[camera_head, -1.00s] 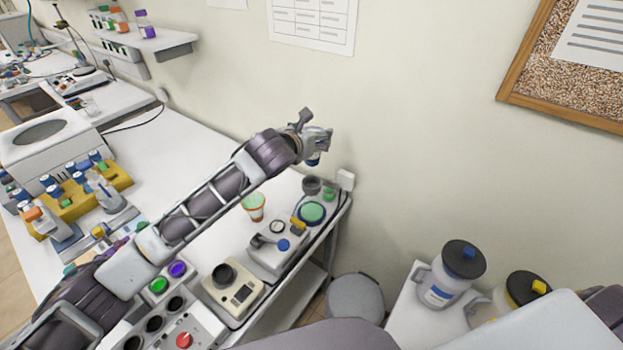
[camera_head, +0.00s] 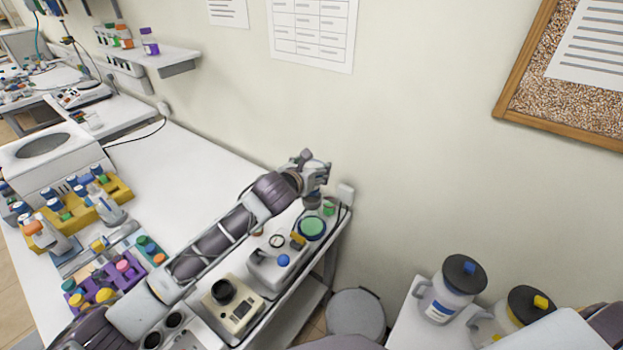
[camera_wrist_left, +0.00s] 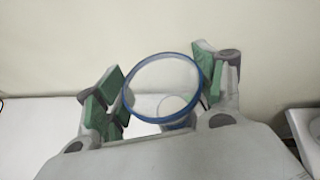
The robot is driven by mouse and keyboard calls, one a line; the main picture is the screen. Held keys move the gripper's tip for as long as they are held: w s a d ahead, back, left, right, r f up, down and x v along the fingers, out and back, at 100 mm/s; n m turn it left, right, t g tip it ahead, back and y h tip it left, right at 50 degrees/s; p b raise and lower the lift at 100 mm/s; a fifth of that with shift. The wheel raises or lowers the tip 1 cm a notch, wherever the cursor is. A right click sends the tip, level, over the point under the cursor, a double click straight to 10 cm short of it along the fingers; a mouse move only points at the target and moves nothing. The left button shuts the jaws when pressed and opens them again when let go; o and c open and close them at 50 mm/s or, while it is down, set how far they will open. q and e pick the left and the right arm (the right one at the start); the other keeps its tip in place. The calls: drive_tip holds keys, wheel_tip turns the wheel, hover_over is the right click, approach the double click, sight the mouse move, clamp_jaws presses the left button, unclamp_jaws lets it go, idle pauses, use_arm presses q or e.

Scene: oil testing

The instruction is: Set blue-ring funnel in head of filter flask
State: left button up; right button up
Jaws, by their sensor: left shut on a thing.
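My left gripper (camera_head: 316,178) reaches over the far end of the bench, near the wall. In the left wrist view the blue-ring funnel (camera_wrist_left: 128,100) sits between the gripper's green pads, which are shut on it. Its clear wide mouth with the blue rim faces the camera. My right gripper is not in view.
A yellow rack (camera_head: 70,217) and a purple rack (camera_head: 92,293) are at left. Two jugs (camera_head: 449,290) (camera_head: 517,312) stand at right.

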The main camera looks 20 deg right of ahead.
use_arm(q)
drive_tip(key=shift+f, duration=1.85)
drive_tip(key=shift+f, duration=0.1)
drive_tip(key=o, duration=1)
drive_tip(key=shift+s, duration=0.1)
drive_tip(key=shift+b+v, duration=0.35)
drive_tip(key=shift+v, duration=5.6)
